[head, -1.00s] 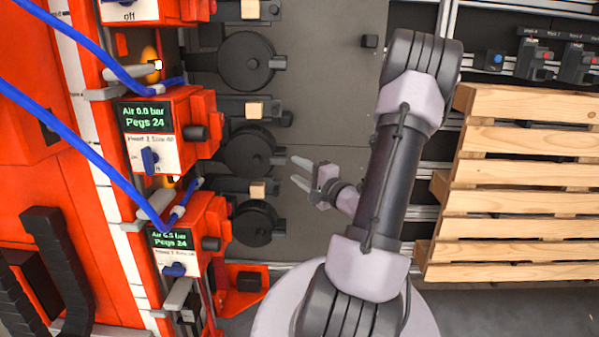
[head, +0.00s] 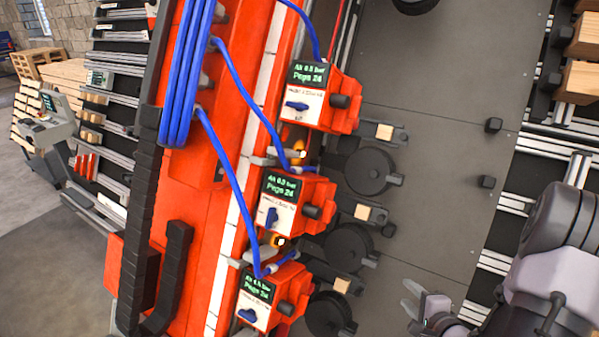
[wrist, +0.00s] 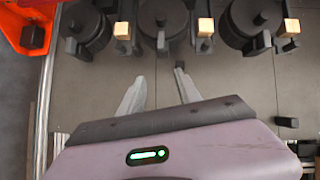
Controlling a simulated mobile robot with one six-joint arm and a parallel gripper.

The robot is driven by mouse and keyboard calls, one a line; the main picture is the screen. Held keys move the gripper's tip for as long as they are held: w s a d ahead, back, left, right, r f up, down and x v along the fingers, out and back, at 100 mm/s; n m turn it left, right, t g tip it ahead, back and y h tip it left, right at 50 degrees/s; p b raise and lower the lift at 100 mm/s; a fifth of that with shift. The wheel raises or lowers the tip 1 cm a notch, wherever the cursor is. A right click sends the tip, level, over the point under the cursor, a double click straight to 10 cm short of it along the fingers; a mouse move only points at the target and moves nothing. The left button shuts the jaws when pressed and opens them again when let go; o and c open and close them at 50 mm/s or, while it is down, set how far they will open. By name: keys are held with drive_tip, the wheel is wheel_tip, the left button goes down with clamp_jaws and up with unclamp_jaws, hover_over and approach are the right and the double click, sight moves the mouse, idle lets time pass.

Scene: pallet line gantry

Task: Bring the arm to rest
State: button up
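My gripper (head: 409,297) shows at the lower right of the head view, over the grey floor plate, with its two pale fingers apart. In the wrist view my gripper (wrist: 160,73) is also open, with nothing between its fingers. The fingers point toward a row of black round units (wrist: 160,18) with small wooden blocks (wrist: 122,30). The gripper appears apart from them. My arm is at the right edge of the head view, bent and partly out of frame.
An orange gantry (head: 205,215) carries several orange control boxes (head: 340,100) with green displays, knobs and blue hoses (head: 240,90). Black round units (head: 368,170) stand beside it. Wooden pallet boards (head: 580,80) are at the upper right. The plate's middle (head: 440,130) is mostly clear.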

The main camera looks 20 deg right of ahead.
drive_tip(key=w+a+r+n+g+h+b, duration=0.2)
drive_tip(key=w+a+r+n+g+b, duration=0.15)
drive_tip(key=a+r+n+b, duration=0.45)
drive_tip(key=s+a+r+n+g+y+b, duration=0.1)
drive_tip(key=s+a+n+y+b, duration=0.1)
drive_tip(key=s+a, duration=0.6)
drive_tip(key=s+a+n+g+y+b, duration=0.2)
drive_tip(key=s+a+n, duration=0.4)
drive_tip(key=a, duration=0.9)
drive_tip(key=s+y, duration=0.1)
drive_tip(key=s, duration=0.2)
drive_tip(key=shift+a+r+y+b, duration=0.15)
drive_tip(key=shift+r+y+b, duration=0.15)
drive_tip(key=shift+r+y, duration=0.1)
